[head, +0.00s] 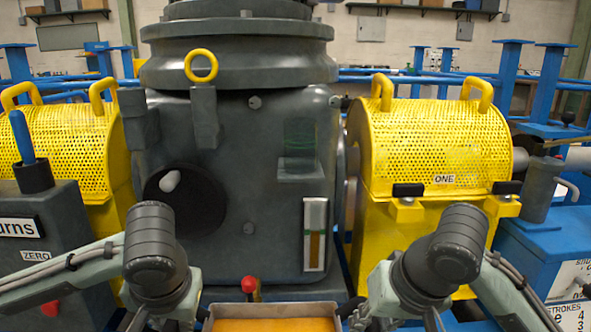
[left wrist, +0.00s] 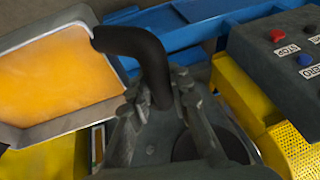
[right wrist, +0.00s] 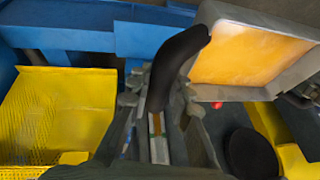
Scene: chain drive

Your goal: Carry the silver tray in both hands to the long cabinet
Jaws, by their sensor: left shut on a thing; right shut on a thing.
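The silver tray (head: 290,309) shows at the bottom middle of the head view, with an orange content or surface inside it. In the left wrist view the tray (left wrist: 70,118) is at the upper left, with a black curved handle (left wrist: 140,42). My left gripper (left wrist: 160,98) is shut on that handle. In the right wrist view the tray (right wrist: 262,20) is at the upper right, and my right gripper (right wrist: 157,100) is shut on another black handle (right wrist: 180,50). The fingertips are partly hidden by the handles. I cannot make out the long cabinet for certain.
A large dark grey machine (head: 255,140) stands straight ahead, close behind the tray. Yellow perforated guards (head: 435,140) flank it on both sides. A grey console (head: 60,240) with a blue lever is at the left. Blue frames fill the back and the right.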

